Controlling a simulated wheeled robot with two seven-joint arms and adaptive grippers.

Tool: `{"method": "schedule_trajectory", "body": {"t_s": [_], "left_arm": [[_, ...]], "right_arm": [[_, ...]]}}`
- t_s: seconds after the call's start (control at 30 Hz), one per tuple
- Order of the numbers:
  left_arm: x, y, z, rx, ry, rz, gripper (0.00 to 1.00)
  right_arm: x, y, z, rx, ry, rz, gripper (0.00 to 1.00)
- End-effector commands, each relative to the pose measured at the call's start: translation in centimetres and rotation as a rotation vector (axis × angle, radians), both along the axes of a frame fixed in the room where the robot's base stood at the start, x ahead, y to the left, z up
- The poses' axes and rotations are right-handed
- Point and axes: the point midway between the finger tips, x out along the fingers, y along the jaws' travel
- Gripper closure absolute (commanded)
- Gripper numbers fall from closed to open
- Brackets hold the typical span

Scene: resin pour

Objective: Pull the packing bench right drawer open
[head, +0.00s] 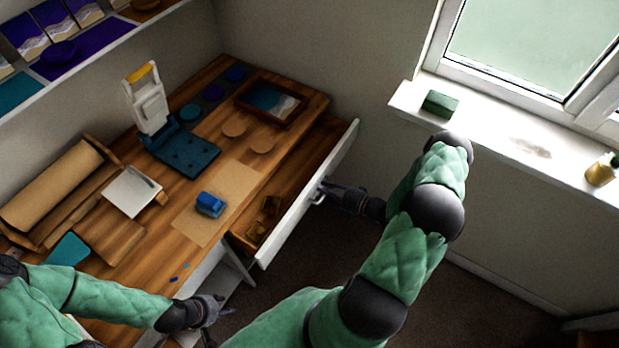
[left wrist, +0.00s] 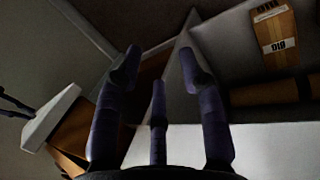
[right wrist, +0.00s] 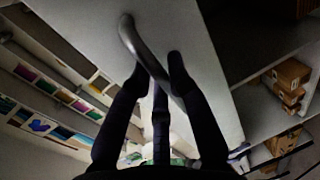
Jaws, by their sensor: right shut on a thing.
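The packing bench (head: 190,215) has a wooden top. Its right drawer (head: 300,205) stands partly open, with a white front panel and a wooden inside holding small brown items (head: 263,218). My right gripper (head: 325,190) is at the outside of the drawer front, shut on the drawer's curved handle (head: 318,198). In the right wrist view the handle (right wrist: 132,38) passes between the fingers against the pale front panel. My left gripper (head: 222,310) hangs low in front of the bench. In the left wrist view its fingers (left wrist: 160,75) are spread apart with nothing between them.
On the bench top are a blue tape dispenser (head: 210,204), a teal-based press (head: 180,150), a framed picture (head: 270,102), a paper roll (head: 55,185) and a white pad (head: 132,192). A windowsill (head: 500,135) carries a green block (head: 440,103). The floor beyond the drawer is clear.

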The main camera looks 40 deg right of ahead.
Motion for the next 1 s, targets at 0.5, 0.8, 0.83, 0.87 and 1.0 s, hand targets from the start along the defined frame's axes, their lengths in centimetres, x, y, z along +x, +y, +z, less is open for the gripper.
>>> {"method": "schedule_trajectory", "body": {"t_s": [0.5, 0.8, 0.83, 0.87, 1.0], "left_arm": [[0.0, 0.0, 1.1, 0.0, 0.0, 0.0, 0.6], [0.0, 0.0, 1.1, 0.0, 0.0, 0.0, 0.6], [0.0, 0.0, 1.1, 0.0, 0.0, 0.0, 0.6], [0.0, 0.0, 1.1, 0.0, 0.0, 0.0, 0.6], [0.0, 0.0, 1.1, 0.0, 0.0, 0.0, 0.6]], "right_arm": [[-7.2, -2.9, -0.1, 0.002, 0.002, 0.001, 1.0], [-7.6, -3.1, -0.1, 0.002, 0.002, 0.002, 1.0], [-7.6, -3.1, -0.1, 0.002, 0.002, 0.002, 1.0], [-7.6, -3.1, -0.1, 0.002, 0.002, 0.002, 1.0], [-7.6, -3.0, -0.1, 0.002, 0.002, 0.002, 0.76]]}}
